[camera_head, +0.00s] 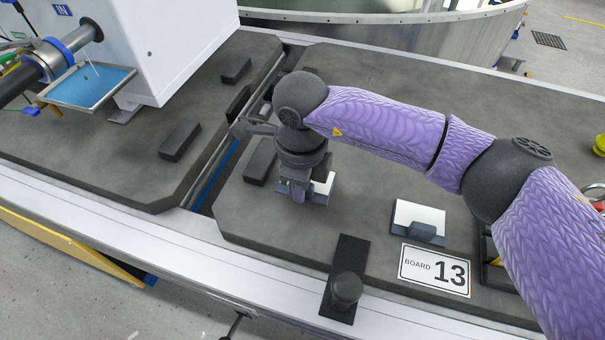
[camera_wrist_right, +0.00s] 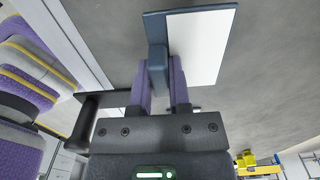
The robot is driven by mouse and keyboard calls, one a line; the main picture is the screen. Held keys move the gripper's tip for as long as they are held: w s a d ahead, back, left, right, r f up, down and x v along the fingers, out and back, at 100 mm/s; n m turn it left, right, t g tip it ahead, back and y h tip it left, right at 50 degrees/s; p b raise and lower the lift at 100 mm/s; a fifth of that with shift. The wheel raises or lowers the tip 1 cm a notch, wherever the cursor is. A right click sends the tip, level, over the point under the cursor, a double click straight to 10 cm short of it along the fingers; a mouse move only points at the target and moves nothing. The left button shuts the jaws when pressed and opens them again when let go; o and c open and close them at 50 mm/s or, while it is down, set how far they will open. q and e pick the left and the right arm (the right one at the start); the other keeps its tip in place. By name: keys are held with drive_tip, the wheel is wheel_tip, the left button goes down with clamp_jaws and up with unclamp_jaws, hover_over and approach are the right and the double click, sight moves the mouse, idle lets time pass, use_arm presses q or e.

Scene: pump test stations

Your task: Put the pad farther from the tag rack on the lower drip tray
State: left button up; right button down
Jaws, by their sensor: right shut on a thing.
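My right gripper (camera_head: 299,192) is shut on the blue-grey grip of a white-faced pad (camera_head: 323,184), low over the grey board. I cannot tell whether the pad touches the board. In the right wrist view, the fingers (camera_wrist_right: 160,85) close on the grip, and the pad's white face (camera_wrist_right: 200,45) shows beyond. A second white pad (camera_head: 418,215) with a blue-grey grip lies to the right, behind the board 13 sign. A drip tray (camera_head: 92,87) with a blue inside hangs under a pipe at the upper left. I cannot make out the tag rack. My left gripper is out of view.
Dark blocks (camera_head: 180,140) lie on the left board. A gap with rails (camera_head: 222,165) parts the two boards. A black plate with a knob (camera_head: 345,290) and the board 13 sign (camera_head: 435,270) are at the front edge. A white housing (camera_head: 165,45) stands beside the tray.

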drive_tip(key=shift+f+b, duration=0.35)
drive_tip(key=shift+f, duration=1.2)
drive_tip(key=c, duration=0.6)
unclamp_jaws()
